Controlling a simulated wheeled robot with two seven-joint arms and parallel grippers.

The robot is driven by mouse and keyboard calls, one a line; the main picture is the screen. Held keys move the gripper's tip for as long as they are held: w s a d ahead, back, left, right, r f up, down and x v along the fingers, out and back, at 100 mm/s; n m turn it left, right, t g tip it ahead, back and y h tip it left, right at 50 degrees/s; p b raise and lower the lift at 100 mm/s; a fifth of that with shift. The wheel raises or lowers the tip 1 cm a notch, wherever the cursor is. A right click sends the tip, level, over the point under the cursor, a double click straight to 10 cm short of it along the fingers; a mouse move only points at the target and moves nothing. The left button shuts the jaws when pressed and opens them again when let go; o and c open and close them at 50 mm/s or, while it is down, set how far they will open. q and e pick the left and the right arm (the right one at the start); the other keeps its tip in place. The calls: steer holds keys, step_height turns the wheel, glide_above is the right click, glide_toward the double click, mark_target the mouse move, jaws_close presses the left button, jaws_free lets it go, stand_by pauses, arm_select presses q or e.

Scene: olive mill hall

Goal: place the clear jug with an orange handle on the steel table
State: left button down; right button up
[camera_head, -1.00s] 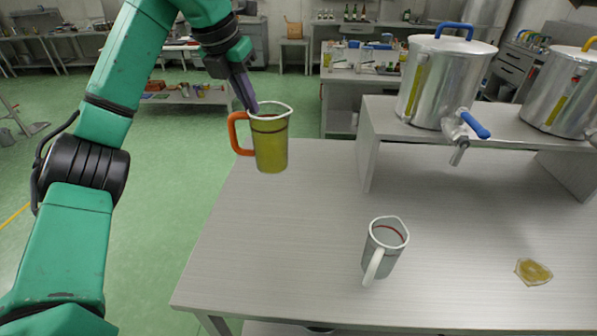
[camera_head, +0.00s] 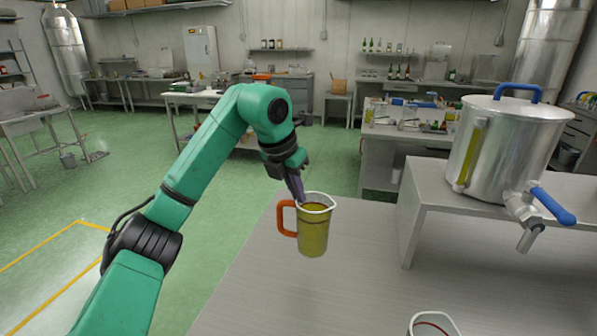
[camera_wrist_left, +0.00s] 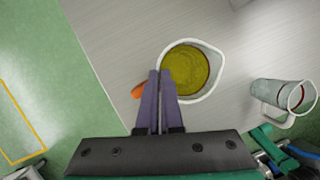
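The clear jug with an orange handle (camera_head: 314,234) holds yellow-green liquid and is upright over the left part of the steel table (camera_head: 285,290). In the left wrist view the jug (camera_wrist_left: 190,72) is seen from above, with its orange handle partly hidden by the fingers. My left gripper (camera_head: 299,196) comes down from above and is shut on the jug's rim on the handle side; its purple fingers (camera_wrist_left: 160,78) lie close together there. I cannot tell whether the jug's base touches the tabletop. My right gripper is not in view.
A second jug with a pale handle (camera_wrist_left: 282,96) is on the table, cut off at the head view's bottom edge (camera_head: 433,325). A steel pot with a blue tap (camera_head: 505,150) stands on a raised steel shelf (camera_head: 462,212) at right. Bare tabletop surrounds the held jug.

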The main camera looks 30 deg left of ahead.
arm_select(q)
step_height(320, 180, down, 9)
steer(key=shift+s+f, duration=0.1)
stand_by(0.3)
steer(key=c, duration=1.1)
jaws_free()
steer(key=v, duration=1.2)
